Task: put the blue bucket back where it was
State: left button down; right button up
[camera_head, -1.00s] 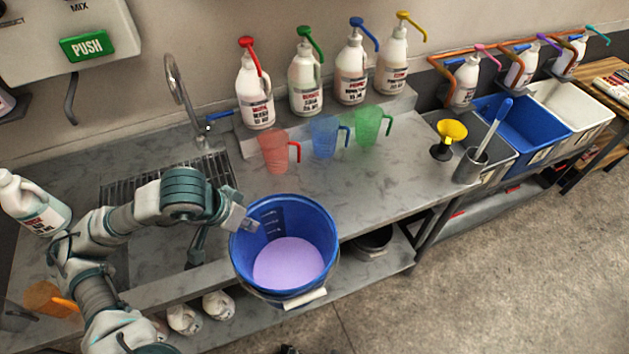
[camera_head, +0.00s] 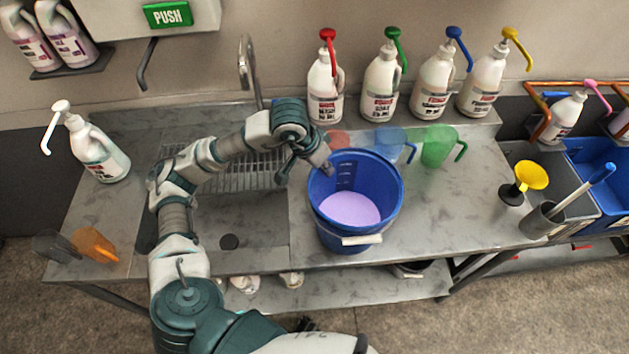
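The blue bucket (camera_head: 392,205) holds a pale purple liquid and has marks on its inner wall. It is upright at the counter (camera_head: 450,225), right of the sink (camera_head: 215,222). I cannot tell whether its base rests on the counter or hangs just above it. My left gripper (camera_head: 326,168) is at the bucket's left rim and appears shut on it; the fingertips are small and partly hidden. My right gripper is not in view.
Red (camera_head: 336,140), blue (camera_head: 390,143) and green (camera_head: 439,146) jugs stand close behind the bucket. Several pump bottles line the back shelf. A yellow funnel (camera_head: 531,175) and a grey cup (camera_head: 541,221) are at the right. An orange jug (camera_head: 95,244) is at the left.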

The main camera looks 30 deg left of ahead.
aim_at(337, 151)
pick_arm(q)
jog(key=w+p, duration=0.1)
jog(key=w, duration=0.4)
jog(key=shift+d, duration=0.1)
jog(key=shift+w+f, duration=0.1)
jog(key=shift+w, duration=0.4)
notch_tip(337, 151, down, 3)
jog(key=shift+s+r+p, duration=0.1)
jog(key=shift+r+p, duration=0.05)
jog(key=shift+p, duration=0.15)
jog(key=shift+f, duration=0.4)
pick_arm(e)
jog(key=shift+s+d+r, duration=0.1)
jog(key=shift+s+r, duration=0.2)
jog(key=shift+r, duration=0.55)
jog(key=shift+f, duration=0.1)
pick_arm(q)
jog(key=c, duration=1.3)
grip_release()
jog(key=shift+f, duration=0.15)
